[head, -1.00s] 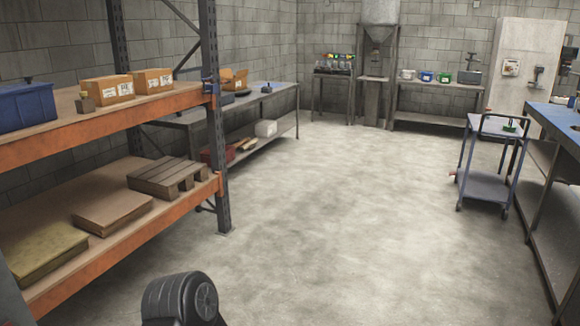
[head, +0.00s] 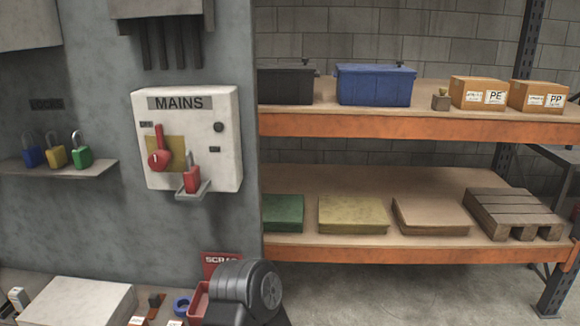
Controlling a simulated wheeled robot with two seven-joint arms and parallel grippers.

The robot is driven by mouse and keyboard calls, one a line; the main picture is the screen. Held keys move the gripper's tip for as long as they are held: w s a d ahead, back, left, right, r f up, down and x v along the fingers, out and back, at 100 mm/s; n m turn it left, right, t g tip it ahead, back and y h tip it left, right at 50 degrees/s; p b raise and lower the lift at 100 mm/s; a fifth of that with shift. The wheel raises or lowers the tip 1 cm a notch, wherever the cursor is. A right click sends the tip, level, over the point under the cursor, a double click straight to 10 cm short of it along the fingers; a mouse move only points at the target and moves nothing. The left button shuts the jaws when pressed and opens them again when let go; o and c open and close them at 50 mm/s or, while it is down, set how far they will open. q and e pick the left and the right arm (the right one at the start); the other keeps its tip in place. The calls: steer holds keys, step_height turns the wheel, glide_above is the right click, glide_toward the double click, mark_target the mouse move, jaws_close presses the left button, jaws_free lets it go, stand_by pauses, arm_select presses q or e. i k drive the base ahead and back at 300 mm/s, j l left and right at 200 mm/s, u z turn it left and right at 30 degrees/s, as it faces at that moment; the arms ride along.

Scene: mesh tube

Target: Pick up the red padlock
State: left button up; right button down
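The red padlock (head: 192,179) stands upright with its shackle up, on a small grey ledge (head: 194,192) at the lower front of the white MAINS box (head: 220,140). A red switch handle (head: 158,150) is on the box face, just left of the padlock. I cannot tell whether the shackle passes through anything. Neither gripper's fingers are in view.
Blue, yellow and green padlocks (head: 81,156) stand on a grey wall shelf (head: 60,170) at left. Below is a surface with a white box (head: 78,302) and a red SCRAP bin (head: 200,302). Orange racking (head: 420,125) fills the right.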

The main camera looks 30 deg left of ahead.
mark_target(191, 179)
steer(key=i+l+u, duration=0.2)
steer(key=u, duration=0.25)
steer(key=i+l+u, duration=0.15)
steer(key=u, duration=0.25)
steer(key=i+l+u, duration=0.1)
steer(key=l+u, duration=0.35)
steer(key=i+l+u, duration=0.1)
steer(key=l+u, duration=0.6)
steer(key=u, duration=0.2)
